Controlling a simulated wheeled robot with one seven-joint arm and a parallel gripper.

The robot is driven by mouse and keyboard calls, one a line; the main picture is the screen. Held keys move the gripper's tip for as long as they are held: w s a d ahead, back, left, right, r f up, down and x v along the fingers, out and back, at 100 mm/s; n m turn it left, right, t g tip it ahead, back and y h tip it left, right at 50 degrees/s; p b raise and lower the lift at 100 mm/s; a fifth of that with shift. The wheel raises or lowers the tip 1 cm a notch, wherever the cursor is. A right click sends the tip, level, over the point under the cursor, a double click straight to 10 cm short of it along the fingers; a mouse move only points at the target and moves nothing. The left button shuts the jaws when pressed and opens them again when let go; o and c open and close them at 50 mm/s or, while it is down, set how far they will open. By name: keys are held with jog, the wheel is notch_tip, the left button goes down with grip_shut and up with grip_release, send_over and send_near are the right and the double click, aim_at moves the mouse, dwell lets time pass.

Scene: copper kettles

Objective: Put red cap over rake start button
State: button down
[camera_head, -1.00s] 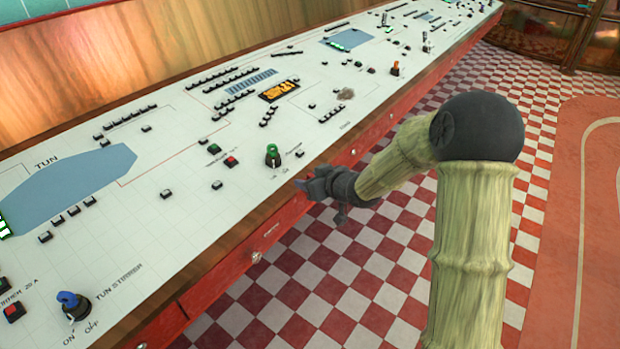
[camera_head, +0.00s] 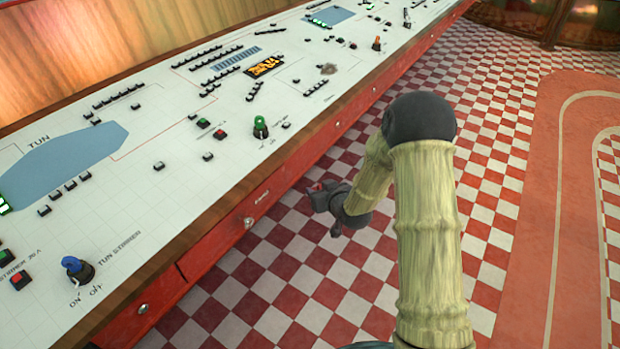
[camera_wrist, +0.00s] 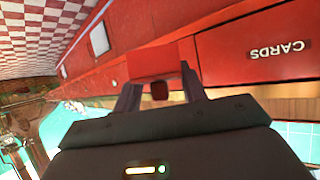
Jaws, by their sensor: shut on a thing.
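My gripper (camera_head: 320,190) is over the checkered floor, right of the console's front edge and apart from it. A small patch of red shows at its tip. In the wrist view my gripper (camera_wrist: 160,82) is shut on the red cap (camera_wrist: 152,62), a boxy red piece between the two fingers. Which button is the rake start button I cannot tell, as most labels are too small to read. Green and red button pairs show on the panel: a green button (camera_head: 204,123) beside a red button (camera_head: 220,134), and another red button (camera_head: 20,281) at lower left.
The long sloping white console (camera_head: 190,190) has a wooden edge and red drawers (camera_head: 235,225) below. A green knob (camera_head: 261,128) and a blue knob (camera_head: 73,265) stand up from it. The checkered floor (camera_head: 285,290) to the right is clear.

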jog(key=s+d+f+m+h+p, duration=0.2)
jog(key=s+d+f+m+h, duration=0.2)
jog(key=d+f, duration=0.55)
jog(key=s+d+r+p, duration=0.1)
jog(key=s+r+p, duration=0.2)
jog(key=p, duration=0.6)
jog(key=s+d+r+h+p, duration=0.1)
jog(key=s+r+p, duration=0.3)
jog(key=s+p, duration=0.4)
jog(key=shift+s+d+m+t+p, duration=0.15)
jog(key=shift+d+m+t+p, duration=0.15)
jog(key=shift+t+p, duration=0.15)
